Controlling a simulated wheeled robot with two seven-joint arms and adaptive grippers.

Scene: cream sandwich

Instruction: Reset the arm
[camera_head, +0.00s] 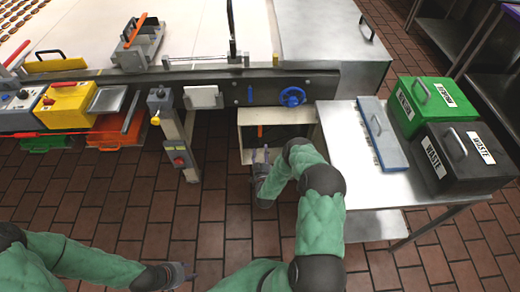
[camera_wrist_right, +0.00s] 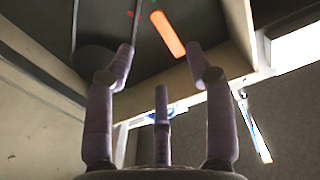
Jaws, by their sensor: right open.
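My right arm, in a green sleeve, reaches forward in the head view. Its gripper (camera_head: 262,160) is at the front of an open cream box (camera_head: 245,117) under the machine. In the right wrist view the purple fingers of this gripper (camera_wrist_right: 160,65) are spread, with nothing between them. An orange bar (camera_wrist_right: 168,33) shows beyond the fingertips, apart from them; it also shows in the head view (camera_head: 260,131). My left gripper (camera_head: 182,274) is low at the left of centre, over the brick floor. It is too small to tell whether it is open.
Right of the right arm stands a metal table (camera_head: 345,145) with a blue-grey tray (camera_head: 383,135), a green bin (camera_head: 425,105) and a black waste bin (camera_head: 460,170). A grey post (camera_head: 180,150) stands left of the box. The floor between the arms is clear.

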